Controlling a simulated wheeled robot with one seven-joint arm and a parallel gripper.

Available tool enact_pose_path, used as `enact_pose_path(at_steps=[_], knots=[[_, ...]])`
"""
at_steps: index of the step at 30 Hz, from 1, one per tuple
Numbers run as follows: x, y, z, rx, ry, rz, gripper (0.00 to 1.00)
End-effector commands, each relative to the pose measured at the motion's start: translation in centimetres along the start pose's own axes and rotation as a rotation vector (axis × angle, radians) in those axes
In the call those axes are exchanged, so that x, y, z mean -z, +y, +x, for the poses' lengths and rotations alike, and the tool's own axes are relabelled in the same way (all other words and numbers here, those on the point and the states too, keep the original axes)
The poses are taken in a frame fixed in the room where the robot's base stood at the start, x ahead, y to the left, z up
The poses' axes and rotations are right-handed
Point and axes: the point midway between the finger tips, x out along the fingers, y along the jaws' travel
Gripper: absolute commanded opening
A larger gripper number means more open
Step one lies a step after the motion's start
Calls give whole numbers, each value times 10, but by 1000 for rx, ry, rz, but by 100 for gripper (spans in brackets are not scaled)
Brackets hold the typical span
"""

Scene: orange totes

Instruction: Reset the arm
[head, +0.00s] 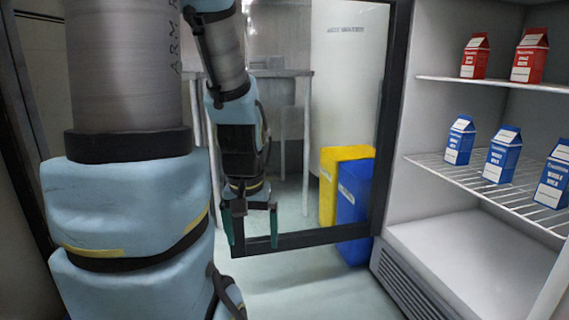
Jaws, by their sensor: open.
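My gripper (251,226) hangs from my blue and grey arm, left of the middle of the head view. Its two dark green fingers point down and stand apart. Nothing shows between them. The gripper appears in front of the lower part of a dark-framed glass door (310,238). I cannot tell how far it is from the door. My larger arm links fill the left side and hide what lies behind them.
An open fridge on the right holds red cartons (475,56) on its upper shelf (500,84) and blue cartons (503,153) on a wire shelf (470,186). Yellow (336,165) and blue (352,205) bins stand beyond the door. Some floor (310,290) below is clear.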

Motion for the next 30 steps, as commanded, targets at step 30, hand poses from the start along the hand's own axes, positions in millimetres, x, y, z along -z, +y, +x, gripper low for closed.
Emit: enact_pose_path(at_steps=[30], knots=[[38, 2, -271, 1, 4, 7, 100]])
